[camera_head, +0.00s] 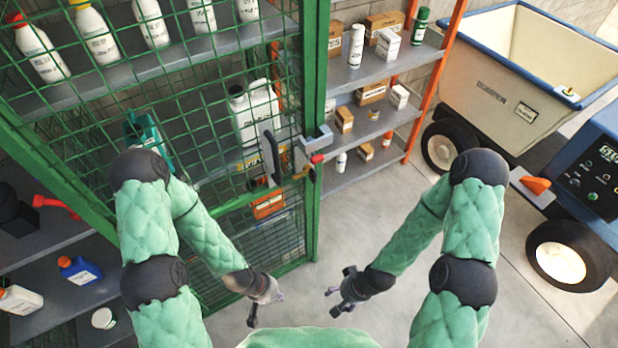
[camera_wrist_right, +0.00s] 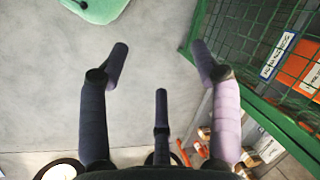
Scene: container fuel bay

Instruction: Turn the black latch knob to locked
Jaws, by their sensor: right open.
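A black upright latch piece (camera_head: 271,157) sits on the green mesh cage door, beside a grey plate near the door's right edge. I cannot tell from this view whether it stands at locked. A grey latch block (camera_head: 318,138) and a red-tipped part (camera_head: 317,158) are on the green post beside it. My left gripper (camera_head: 265,308) is open and empty, low in front of the cage, well below the latch. My right gripper (camera_head: 332,302) is open and empty to its right, over the floor. Its spread fingers (camera_wrist_right: 161,65) also show in the right wrist view, with nothing between them.
The green mesh cage (camera_head: 205,120) holds bottles and cans on shelves. An orange-framed shelf unit (camera_head: 385,125) with boxes stands behind it. A wheeled dumper (camera_head: 535,80) with an orange handle (camera_head: 535,185) is at right. The floor (camera_head: 400,235) between cage and dumper is clear.

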